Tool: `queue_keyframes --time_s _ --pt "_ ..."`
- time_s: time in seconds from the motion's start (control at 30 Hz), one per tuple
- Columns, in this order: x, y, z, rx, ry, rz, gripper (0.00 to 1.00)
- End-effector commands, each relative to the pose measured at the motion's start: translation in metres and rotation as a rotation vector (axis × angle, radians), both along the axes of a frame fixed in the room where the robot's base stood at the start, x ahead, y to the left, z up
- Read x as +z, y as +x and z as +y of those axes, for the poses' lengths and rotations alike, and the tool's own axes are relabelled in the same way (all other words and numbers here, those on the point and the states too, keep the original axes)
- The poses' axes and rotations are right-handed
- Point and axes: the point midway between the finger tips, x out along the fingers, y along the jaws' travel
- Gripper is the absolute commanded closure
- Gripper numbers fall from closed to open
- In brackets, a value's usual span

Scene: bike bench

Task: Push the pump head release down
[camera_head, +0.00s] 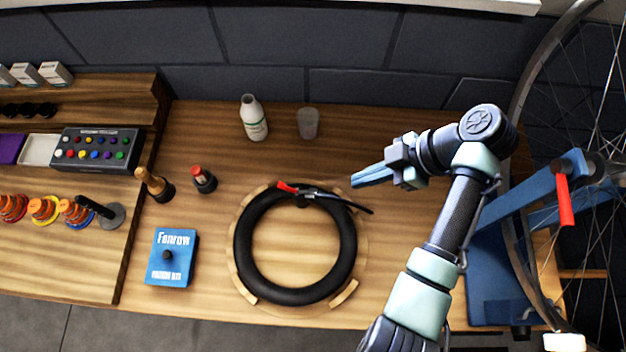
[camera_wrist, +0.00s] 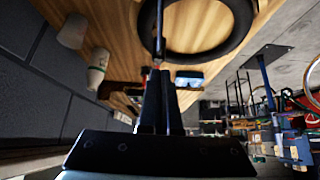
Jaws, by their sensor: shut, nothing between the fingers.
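The pump head (camera_head: 303,199) is black and sits on the top of the black tyre ring (camera_head: 243,245). Its red release lever (camera_head: 288,188) points up and to the left. A black hose (camera_head: 345,203) runs from the head to the right. My gripper (camera_head: 354,181) is shut and empty, to the right of the lever and apart from it in the head view. In the wrist view my shut fingers (camera_wrist: 158,78) point toward the tyre (camera_wrist: 236,38). The lever cannot be made out clearly there.
A red-capped bottle (camera_head: 203,180) and a blue box (camera_head: 171,258) lie left of the tyre. A blue stand (camera_head: 490,275) and wheel are at right.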

Motion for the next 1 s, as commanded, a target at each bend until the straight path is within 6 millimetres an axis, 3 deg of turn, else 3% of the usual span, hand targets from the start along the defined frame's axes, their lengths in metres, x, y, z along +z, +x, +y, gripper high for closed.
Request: queue_keyframes --time_s 0.03,0.1,0.33,1.0 --pt "0.016 -0.001 -0.009 -0.004 -0.001 0.001 1.00" --pt "0.025 -0.001 -0.017 -0.003 -0.002 -0.001 1.00" --pt "0.046 -0.002 -0.034 -0.001 0.000 0.000 1.00" --pt "0.049 -0.002 -0.038 0.001 0.001 0.001 1.00"
